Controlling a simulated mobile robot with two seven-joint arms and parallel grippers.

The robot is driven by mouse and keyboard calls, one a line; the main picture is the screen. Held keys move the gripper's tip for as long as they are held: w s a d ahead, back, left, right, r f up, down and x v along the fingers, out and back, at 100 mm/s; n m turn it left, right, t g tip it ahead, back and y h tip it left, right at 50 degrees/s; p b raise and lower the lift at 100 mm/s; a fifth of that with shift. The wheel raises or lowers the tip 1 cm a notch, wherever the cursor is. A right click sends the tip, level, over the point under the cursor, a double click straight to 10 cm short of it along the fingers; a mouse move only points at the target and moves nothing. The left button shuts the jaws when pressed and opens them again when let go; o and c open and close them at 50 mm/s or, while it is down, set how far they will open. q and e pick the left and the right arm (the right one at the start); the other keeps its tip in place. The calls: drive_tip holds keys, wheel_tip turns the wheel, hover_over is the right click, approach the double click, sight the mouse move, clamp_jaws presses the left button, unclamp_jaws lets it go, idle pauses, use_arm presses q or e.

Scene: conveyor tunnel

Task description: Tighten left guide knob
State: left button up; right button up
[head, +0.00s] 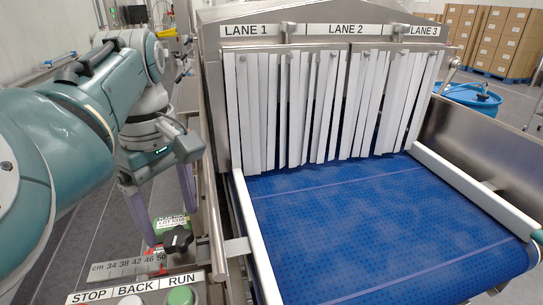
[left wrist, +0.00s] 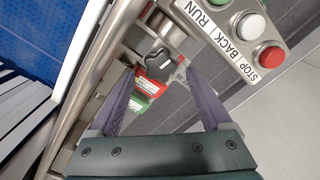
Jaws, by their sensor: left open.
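The left guide knob (head: 177,239) is black and lobed, and sits beside the belt's left rail, behind the button panel. It also shows in the left wrist view (left wrist: 163,63), with a white mark on its top. My left gripper (head: 171,227) is open and points down, its two purple fingers near the knob. In the left wrist view the gripper (left wrist: 159,70) has its fingertips apart on either side of the knob's near edge, with nothing held between them. I cannot tell whether a finger touches it. My right gripper is not in view.
A centimetre scale (head: 128,266) and a green label (head: 170,224) lie by the knob. The button panel (head: 150,297) with STOP, BACK and RUN is in front. A metal rail (head: 213,215) and the blue belt (head: 350,220) are to the right. White strip curtains (head: 320,105) hang at the tunnel.

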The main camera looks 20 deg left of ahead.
sight(176, 236)
use_arm(q)
drive_tip(key=shift+f, duration=1.65)
drive_tip(key=shift+c, duration=0.4)
clamp_jaws()
drive_tip(key=shift+r, duration=0.1)
